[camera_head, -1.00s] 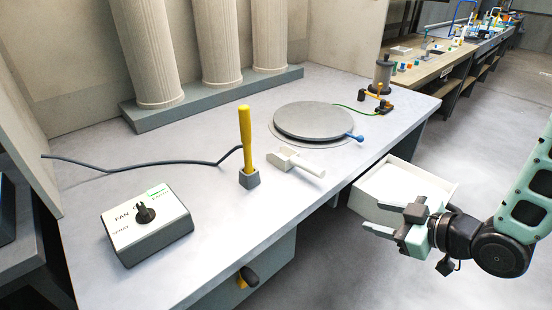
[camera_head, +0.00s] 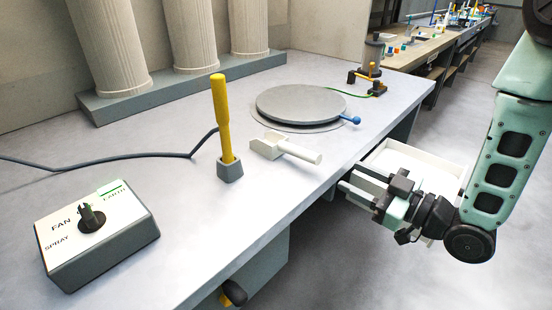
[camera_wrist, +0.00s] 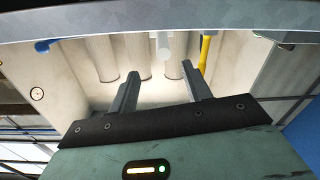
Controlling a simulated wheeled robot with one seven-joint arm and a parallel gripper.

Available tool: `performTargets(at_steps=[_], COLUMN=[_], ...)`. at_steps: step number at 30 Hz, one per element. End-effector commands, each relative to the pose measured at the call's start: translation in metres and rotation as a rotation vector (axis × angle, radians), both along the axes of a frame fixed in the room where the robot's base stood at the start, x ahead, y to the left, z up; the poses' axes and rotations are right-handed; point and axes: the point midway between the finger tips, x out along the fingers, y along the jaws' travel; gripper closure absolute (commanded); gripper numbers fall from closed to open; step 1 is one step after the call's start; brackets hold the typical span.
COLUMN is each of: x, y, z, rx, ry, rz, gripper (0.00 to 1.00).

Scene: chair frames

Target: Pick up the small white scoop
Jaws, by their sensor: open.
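The small white scoop (camera_head: 268,147) lies on the grey bench top, between the yellow stick and the round grey plate. Its handle (camera_head: 300,152) points right toward the bench's front edge. My gripper (camera_head: 352,187) is open and empty, off the front edge of the bench, right of and nearer than the scoop. In the wrist view the two fingers of my gripper (camera_wrist: 160,82) are apart with nothing between them. A pale round end that looks like the scoop's handle (camera_wrist: 163,52) shows beyond and above the fingers, at the bench edge.
A yellow stick (camera_head: 222,120) stands in a grey block left of the scoop. A round plate (camera_head: 300,102) with a blue knob (camera_head: 351,120) lies behind it. A control box (camera_head: 95,235) sits front left. A white open tray (camera_head: 440,165) is behind my gripper.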

Motion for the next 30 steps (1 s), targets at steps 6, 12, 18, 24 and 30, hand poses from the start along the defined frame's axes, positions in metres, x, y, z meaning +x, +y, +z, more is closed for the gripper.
performTargets(at_steps=[6, 12, 18, 24, 30], x=[0.006, 0.009, 0.025, 0.038, 0.046], y=[0.008, 0.014, 0.038, 0.053, 0.069], z=[-0.006, -0.005, 0.002, 0.002, 0.002], rx=[0.000, 0.002, 0.004, 0.003, 0.003], ry=[-0.006, -0.005, -0.001, 0.000, 0.000], rz=[0.003, 0.000, 0.002, -0.002, 0.000], gripper=[0.51, 0.51, 0.51, 0.51, 0.51])
